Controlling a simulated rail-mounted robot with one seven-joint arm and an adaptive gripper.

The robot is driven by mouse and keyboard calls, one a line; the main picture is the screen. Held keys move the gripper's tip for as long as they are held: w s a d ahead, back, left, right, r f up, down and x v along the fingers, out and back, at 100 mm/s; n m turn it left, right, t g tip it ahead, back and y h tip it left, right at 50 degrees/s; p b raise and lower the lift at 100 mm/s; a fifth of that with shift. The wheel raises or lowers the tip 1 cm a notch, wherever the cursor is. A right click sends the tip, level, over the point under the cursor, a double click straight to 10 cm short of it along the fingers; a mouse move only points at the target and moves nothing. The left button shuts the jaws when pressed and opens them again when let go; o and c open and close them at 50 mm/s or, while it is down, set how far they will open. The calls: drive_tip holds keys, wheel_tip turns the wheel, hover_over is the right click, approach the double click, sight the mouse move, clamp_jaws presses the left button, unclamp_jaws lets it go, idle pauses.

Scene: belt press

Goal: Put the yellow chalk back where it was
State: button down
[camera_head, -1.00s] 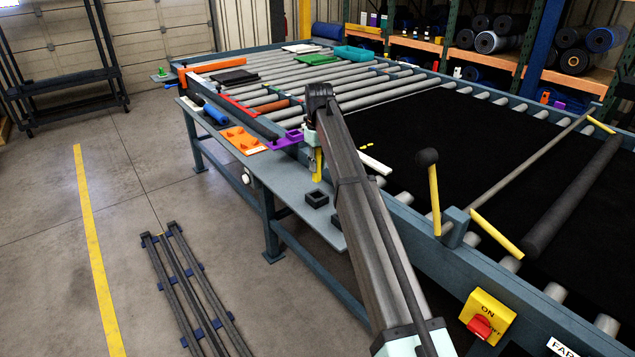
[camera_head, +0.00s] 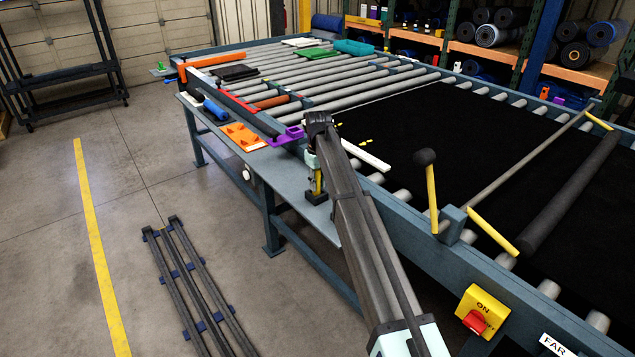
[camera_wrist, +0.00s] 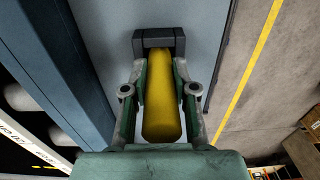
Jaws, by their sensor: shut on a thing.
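The yellow chalk (camera_wrist: 163,105) is a thick stick held between the green-padded fingers of my gripper (camera_wrist: 163,80) in the wrist view. It also shows in the head view (camera_head: 319,184), upright below my gripper (camera_head: 314,172). A small black square holder (camera_wrist: 160,37) is at the chalk's far end in the wrist view. In the head view the holder (camera_head: 317,198) sits on the side shelf directly under the chalk. The chalk's lower end meets the holder's opening; how deep it is in, I cannot tell.
The grey-blue side shelf (camera_head: 280,178) runs along the press frame. A purple block (camera_head: 289,136), an orange tray (camera_head: 243,135) and a blue roll (camera_head: 215,110) lie further back. A white strip (camera_head: 366,155) lies by the black belt (camera_head: 455,130). The shelf around the holder is clear.

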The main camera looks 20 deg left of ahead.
drive_tip(key=shift+f, duration=0.1)
drive_tip(key=c, duration=0.9)
unclamp_jaws()
wheel_tip(320, 180, up, 12)
drive_tip(key=b, duration=0.3)
drive_tip(key=shift+w, duration=0.1)
